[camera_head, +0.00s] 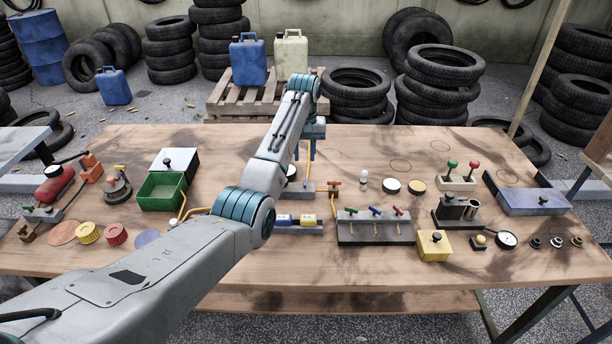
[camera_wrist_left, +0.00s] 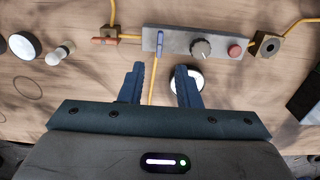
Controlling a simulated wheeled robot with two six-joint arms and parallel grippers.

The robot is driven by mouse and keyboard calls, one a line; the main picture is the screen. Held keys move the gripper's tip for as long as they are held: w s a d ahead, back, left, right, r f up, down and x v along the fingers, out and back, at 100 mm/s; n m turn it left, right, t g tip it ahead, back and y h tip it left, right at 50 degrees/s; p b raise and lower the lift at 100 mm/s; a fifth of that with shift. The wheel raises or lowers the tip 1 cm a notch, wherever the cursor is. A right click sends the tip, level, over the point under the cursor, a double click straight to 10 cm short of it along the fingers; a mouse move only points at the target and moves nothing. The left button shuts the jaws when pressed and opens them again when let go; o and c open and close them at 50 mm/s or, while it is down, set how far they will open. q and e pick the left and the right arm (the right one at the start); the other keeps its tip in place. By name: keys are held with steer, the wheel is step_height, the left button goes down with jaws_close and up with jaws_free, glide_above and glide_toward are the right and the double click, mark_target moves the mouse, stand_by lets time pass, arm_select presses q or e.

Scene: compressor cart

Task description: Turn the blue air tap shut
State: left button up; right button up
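My left gripper (camera_head: 311,150) hangs above the far middle of the table. In the left wrist view its two blue fingers (camera_wrist_left: 162,85) are apart with nothing between them. A blue upright lever (camera_wrist_left: 160,43) stands on a grey panel (camera_wrist_left: 220,52), just beyond the fingertips and not touched. My arm mostly hides that panel in the head view. Another blue-handled tap (camera_head: 375,211) sits between a green and a red one on a grey block (camera_head: 375,238). I cannot tell which blue one is the air tap. My right gripper is not in view.
A red-handled valve (camera_head: 334,186) on a yellow hose, a white bottle (camera_head: 363,180) and round discs (camera_head: 391,186) stand close by. A green box (camera_head: 161,192) is at the left.

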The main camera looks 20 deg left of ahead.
mark_target(305, 181)
arm_select(q)
step_height(305, 181, down, 9)
steer(key=shift+w+f+p, duration=0.15)
steer(key=shift+f+p, duration=0.05)
steer(key=shift+p, duration=0.4)
jaws_close()
